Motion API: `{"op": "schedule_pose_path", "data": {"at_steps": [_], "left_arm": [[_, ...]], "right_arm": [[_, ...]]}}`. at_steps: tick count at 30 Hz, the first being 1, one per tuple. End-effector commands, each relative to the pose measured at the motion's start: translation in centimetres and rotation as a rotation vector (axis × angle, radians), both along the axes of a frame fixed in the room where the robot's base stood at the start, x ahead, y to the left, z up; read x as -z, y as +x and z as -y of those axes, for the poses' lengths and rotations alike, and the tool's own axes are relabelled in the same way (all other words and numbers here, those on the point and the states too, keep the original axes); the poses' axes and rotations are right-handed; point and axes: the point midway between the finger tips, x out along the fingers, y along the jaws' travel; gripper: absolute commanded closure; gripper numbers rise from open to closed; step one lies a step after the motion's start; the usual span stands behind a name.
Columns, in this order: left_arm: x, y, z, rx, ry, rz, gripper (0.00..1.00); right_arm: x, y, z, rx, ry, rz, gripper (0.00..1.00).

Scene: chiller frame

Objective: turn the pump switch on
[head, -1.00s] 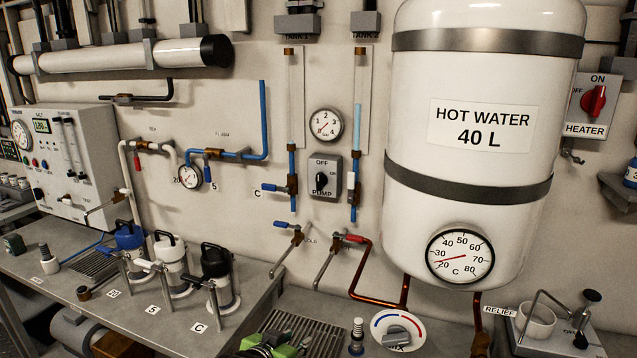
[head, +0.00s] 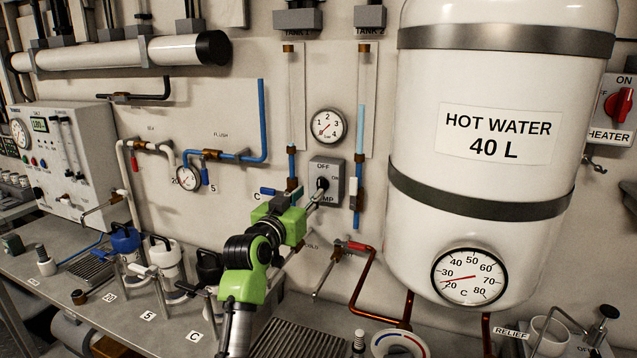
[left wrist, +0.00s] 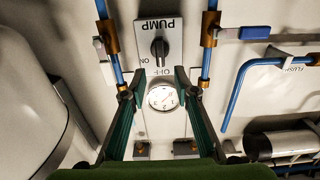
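The pump switch (head: 324,166) is a grey box on the wall, with OFF at its top and ON at its right. Its black knob (head: 322,183) is partly covered by my gripper in the head view. In the left wrist view, turned upside down, the knob (left wrist: 160,48) stands in line with the OFF label. My left gripper (head: 316,194) reaches up to the front of the box. In the left wrist view its two fingers (left wrist: 160,84) are apart, with nothing between them; the knob shows just beyond the tips. Contact cannot be told. My right gripper is out of view.
Clear tank tubes with blue pipes (head: 358,190) flank the switch. A pressure gauge (head: 328,125) sits just above it. A blue-handled valve (head: 268,191) is close on the left, a red-handled one (head: 360,246) below right. The hot water tank (head: 480,215) bulges out at right.

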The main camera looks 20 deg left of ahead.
Motion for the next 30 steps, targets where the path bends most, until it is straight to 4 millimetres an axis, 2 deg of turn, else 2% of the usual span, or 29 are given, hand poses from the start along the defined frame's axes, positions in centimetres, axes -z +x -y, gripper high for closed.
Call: {"op": "schedule_pose_path", "data": {"at_steps": [6,15,21,29,30], "left_arm": [[-0.1,3.4,0.1,0.001,-0.001,-0.002,0.72],[-0.1,6.7,0.2,0.000,0.000,-0.001,0.72],[0.0,7.5,0.2,-0.001,0.001,0.000,0.72],[0.0,7.6,0.2,-0.001,0.001,0.000,0.72],[0.0,7.6,0.2,-0.001,0.001,0.000,0.77]], "right_arm": [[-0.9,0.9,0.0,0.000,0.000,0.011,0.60],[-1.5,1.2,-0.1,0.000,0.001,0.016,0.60],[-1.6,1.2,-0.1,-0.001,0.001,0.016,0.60],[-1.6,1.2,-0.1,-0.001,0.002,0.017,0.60],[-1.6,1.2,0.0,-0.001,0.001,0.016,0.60]]}}
